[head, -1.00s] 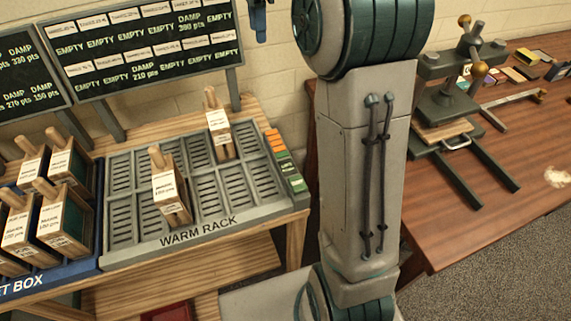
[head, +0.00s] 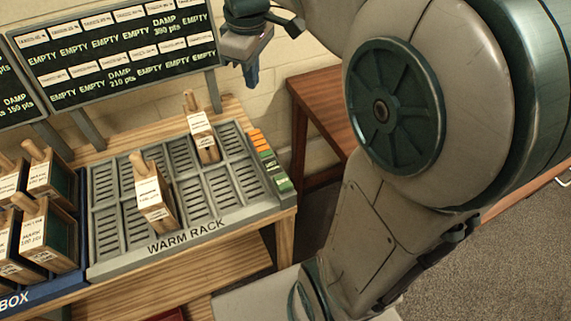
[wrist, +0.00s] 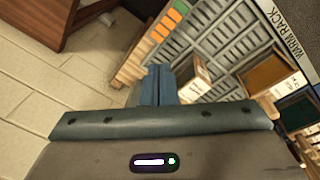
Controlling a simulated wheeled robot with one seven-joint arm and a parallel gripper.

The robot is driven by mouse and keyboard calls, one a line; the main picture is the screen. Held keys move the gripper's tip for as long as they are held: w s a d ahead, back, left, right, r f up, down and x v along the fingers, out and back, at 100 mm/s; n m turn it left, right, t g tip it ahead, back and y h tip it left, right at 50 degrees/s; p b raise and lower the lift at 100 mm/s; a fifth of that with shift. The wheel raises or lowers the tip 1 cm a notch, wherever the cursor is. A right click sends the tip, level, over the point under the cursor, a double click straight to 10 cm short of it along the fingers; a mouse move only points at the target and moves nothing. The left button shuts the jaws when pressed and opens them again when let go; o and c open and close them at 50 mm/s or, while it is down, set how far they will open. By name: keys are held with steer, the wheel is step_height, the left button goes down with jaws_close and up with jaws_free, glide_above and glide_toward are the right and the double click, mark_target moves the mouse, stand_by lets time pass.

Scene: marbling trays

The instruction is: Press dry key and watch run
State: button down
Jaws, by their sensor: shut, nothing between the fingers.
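The warm rack (head: 130,262) is a grey slotted tray on a wooden bench. A column of orange keys (head: 258,140) and green keys (head: 277,173) runs along its right end; their lettering is too small to read. The orange keys also show in the wrist view (wrist: 163,27). My gripper (head: 252,82) is shut and empty, pointing down above and behind the rack's back right corner, apart from the keys. In the wrist view its blue fingers (wrist: 157,80) are together, with the bench edge behind them. The display board (head: 120,55) reads mostly EMPTY, with two DAMP entries.
Two tagged wooden-handled blocks, one in front (head: 155,203) and one behind (head: 203,140), stand in the rack. Several similar blocks (head: 48,232) stand in the blue box (head: 82,225) at left. A brown table (head: 325,105) stands right of the bench, across a gap.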

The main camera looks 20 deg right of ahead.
mark_target(283, 185)
steer(key=s+f+m, duration=0.3)
steer(key=s, duration=0.1)
steer(key=s+f+m+t, duration=0.1)
steer(key=s+f+m, duration=0.2)
steer(key=s+f, duration=0.1)
steer(key=s+f+m, duration=0.3)
steer(key=s, duration=0.3)
steer(key=shift+d+f+t, duration=0.15)
steer(key=shift+f+t, duration=0.15)
steer(key=shift+f, duration=0.05)
